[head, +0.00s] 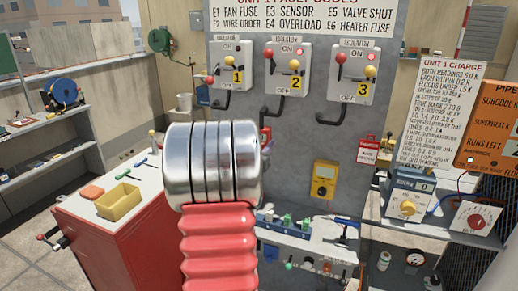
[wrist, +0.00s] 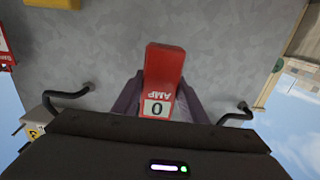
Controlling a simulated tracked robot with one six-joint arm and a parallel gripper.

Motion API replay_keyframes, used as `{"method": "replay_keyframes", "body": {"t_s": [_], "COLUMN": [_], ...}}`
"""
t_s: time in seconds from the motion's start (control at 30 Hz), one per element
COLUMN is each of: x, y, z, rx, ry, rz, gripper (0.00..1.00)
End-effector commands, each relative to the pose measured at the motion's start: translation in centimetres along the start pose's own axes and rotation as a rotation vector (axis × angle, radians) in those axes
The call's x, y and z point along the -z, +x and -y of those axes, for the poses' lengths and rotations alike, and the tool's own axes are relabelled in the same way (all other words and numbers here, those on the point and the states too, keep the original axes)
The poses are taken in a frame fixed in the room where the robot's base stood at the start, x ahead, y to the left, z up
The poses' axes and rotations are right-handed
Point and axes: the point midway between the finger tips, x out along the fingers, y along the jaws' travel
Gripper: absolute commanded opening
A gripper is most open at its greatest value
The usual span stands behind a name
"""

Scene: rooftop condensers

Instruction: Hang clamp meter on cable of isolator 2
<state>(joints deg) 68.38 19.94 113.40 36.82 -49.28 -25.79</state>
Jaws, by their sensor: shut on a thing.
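The clamp meter (wrist: 166,68) is red, with a white display reading 0 AMP, upside down in the wrist view. My gripper (wrist: 158,100) is shut on it, one dark finger on each side. In the head view my arm hides the gripper and most of the meter; a small red part shows at the arm's right edge. Isolator 2 (head: 287,70) is the middle box on the grey panel, its black cable (head: 266,115) hanging below and partly hidden. In the wrist view that cable is hidden behind the meter and gripper; I cannot tell whether they touch.
Isolator 1 (head: 231,66) and isolator 3 (head: 354,72) flank it, each with a bent black cable. A yellow multimeter (head: 324,180) and a red box (head: 368,149) are on the panel below. A red cabinet (head: 105,235) stands left; a cluttered shelf (head: 308,249) runs below.

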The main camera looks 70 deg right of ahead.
Motion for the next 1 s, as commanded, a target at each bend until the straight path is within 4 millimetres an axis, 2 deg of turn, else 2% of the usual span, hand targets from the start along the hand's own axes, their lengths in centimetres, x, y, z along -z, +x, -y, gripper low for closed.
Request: {"method": "replay_keyframes", "body": {"t_s": [1.0], "x": [0.1], "y": [5.7], "z": [0.0], "rx": [0.000], "ry": [0.001], "rz": [-0.002], "gripper": [0.11]}}
